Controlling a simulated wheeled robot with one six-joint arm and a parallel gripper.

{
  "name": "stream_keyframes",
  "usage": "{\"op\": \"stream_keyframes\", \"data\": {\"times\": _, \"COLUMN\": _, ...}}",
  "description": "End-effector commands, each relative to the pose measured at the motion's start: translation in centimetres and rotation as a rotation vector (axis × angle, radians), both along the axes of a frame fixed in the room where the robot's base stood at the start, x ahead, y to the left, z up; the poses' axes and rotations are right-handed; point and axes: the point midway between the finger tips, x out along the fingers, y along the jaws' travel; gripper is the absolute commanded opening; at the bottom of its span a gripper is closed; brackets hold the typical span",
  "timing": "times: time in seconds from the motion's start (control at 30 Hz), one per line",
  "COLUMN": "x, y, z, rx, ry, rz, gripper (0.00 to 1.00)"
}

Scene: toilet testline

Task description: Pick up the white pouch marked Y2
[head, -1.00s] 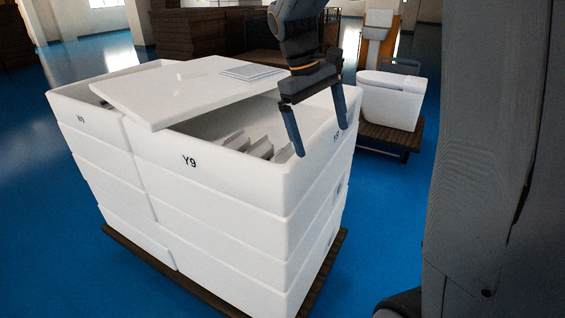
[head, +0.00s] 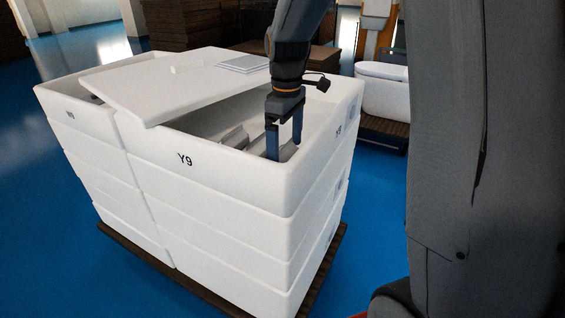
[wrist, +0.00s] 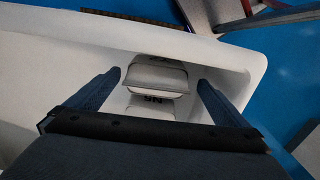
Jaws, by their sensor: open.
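White pouches lie inside the open part of the white crate marked Y9 (head: 150,150). One white pouch (wrist: 157,76) shows in the wrist view between my fingertips, with dark marking at its far edge that I cannot read fully. A second white pouch (wrist: 150,106) with a dark mark lies nearer my gripper's palm. In the head view a pouch (head: 234,138) shows left of the fingers; which pouch is Y2 is not clear. My gripper (head: 285,147) is open and empty, pointing down into the crate. Whether the fingers straddle the pouch or hover above it I cannot tell.
A white lid (head: 165,88) with papers (head: 243,64) lies across the crates and covers part of the opening. The crate wall (wrist: 235,62) is close to my right finger in the wrist view. A white toilet (head: 383,92) stands behind.

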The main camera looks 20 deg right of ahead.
Motion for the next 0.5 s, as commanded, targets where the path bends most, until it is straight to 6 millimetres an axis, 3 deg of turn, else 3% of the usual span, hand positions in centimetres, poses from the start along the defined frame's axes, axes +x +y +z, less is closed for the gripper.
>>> {"op": "stream_keyframes", "data": {"times": 0.5, "x": 0.7, "y": 0.4, "z": -5.2, "rx": -0.001, "ry": 0.002, "rz": 0.000, "gripper": 1.00}}
